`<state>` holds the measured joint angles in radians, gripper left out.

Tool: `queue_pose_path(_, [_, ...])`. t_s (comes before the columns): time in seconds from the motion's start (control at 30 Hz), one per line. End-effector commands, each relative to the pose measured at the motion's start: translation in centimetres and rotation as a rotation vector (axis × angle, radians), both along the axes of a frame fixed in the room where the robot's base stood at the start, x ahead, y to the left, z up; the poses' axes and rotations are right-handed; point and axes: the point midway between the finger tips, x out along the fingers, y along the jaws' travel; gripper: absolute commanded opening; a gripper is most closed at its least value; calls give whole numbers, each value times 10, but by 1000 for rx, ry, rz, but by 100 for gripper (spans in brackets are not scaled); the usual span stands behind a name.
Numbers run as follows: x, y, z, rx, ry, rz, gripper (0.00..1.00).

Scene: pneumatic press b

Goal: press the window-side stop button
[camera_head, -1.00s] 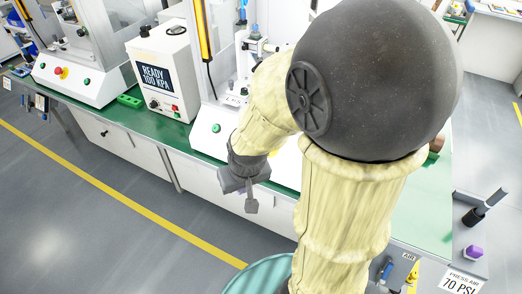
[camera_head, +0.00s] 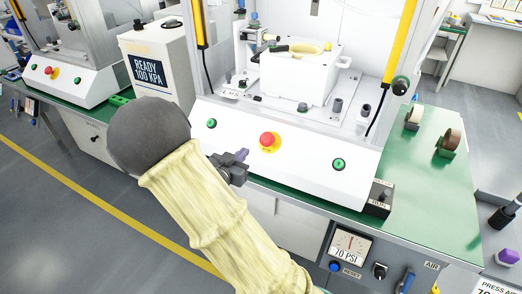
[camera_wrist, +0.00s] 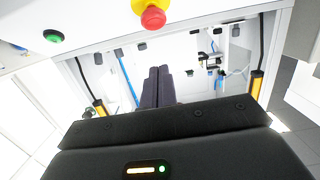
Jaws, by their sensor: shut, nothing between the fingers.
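A red stop button (camera_head: 269,140) on a yellow base sits mid-panel on the near press's sloped white front. It also shows at the top of the wrist view (camera_wrist: 152,17). Another red stop button (camera_head: 50,71) is on the farther press at the left. I cannot tell from the frames which is window-side. My gripper (camera_head: 241,155) is in front of the near panel, just left of and slightly below its red button in the head view, apart from it. In the wrist view its dark fingers (camera_wrist: 158,84) are together and empty.
Green buttons (camera_head: 211,123) (camera_head: 338,163) flank the near red button. A grey box reading READY 100 KPA (camera_head: 148,70) stands between the presses. A small RUN box (camera_head: 378,197) is right of the panel.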

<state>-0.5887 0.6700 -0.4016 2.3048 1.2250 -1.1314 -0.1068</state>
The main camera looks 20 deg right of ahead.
Motion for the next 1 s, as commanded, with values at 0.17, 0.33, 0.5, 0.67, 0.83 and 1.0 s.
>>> queue_pose_path(0.17, [-1, -1, 2, -8, -8, -8, 0])
queue_pose_path(0.33, [0, -2, 2, -7, -6, -8, 0])
queue_pose_path(0.5, [6, -11, 0, -6, -5, -10, 0])
queue_pose_path(0.67, [20, -30, -3, -7, -6, -11, 0])
queue_pose_path(0.83, [38, -52, -7, -6, -5, -10, 0])
queue_pose_path(1.0, [56, -77, -11, -6, -5, -12, 0])
